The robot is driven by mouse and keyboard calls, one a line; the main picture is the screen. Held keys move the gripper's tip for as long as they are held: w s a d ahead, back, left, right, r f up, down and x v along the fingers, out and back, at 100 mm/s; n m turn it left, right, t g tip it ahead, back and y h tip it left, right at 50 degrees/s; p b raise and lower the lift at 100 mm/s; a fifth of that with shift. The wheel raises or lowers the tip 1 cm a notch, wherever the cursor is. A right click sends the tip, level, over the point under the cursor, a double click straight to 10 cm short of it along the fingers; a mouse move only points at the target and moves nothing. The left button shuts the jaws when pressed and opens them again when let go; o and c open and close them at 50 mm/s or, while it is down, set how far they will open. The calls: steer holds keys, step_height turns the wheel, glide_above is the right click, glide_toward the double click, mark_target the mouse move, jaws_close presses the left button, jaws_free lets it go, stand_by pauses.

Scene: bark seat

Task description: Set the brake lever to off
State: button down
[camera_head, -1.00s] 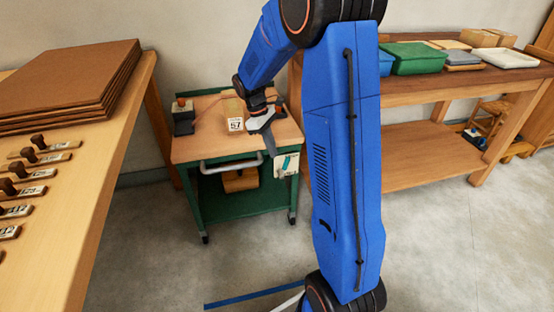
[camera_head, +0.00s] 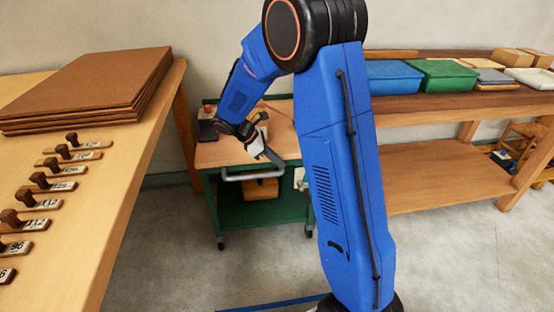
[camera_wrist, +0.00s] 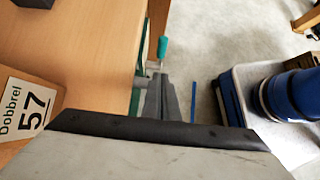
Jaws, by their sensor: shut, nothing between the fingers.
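The brake lever shows in the wrist view as a teal handle (camera_wrist: 163,47) at the side edge of a wooden-topped cart, just beyond my fingertips. My gripper (camera_wrist: 166,82) is shut and empty; its grey fingers point towards the lever, and I cannot tell whether they touch it. In the head view my gripper (camera_head: 277,159) is over the cart's front right part. A pale plate (camera_head: 299,179) on the cart's right side is partly hidden by my arm, and the teal handle is hidden there. The lever's off mark is not readable.
The green cart (camera_head: 235,213) has a front handle bar (camera_head: 250,174). A bench (camera_head: 120,190) with several numbered knobs is at left. Another bench (camera_head: 430,103) with boxes is at right. Floor in front is clear.

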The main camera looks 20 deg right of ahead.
glide_toward(304, 178)
step_height(304, 178, down, 3)
steer(key=shift+s+d+f, duration=0.2)
steer(key=shift+d, duration=0.7)
steer(key=shift+s+d+f, duration=0.15)
steer(key=shift+s+d, duration=0.05)
steer(key=shift+d, duration=0.7)
steer(key=shift+d, duration=0.1)
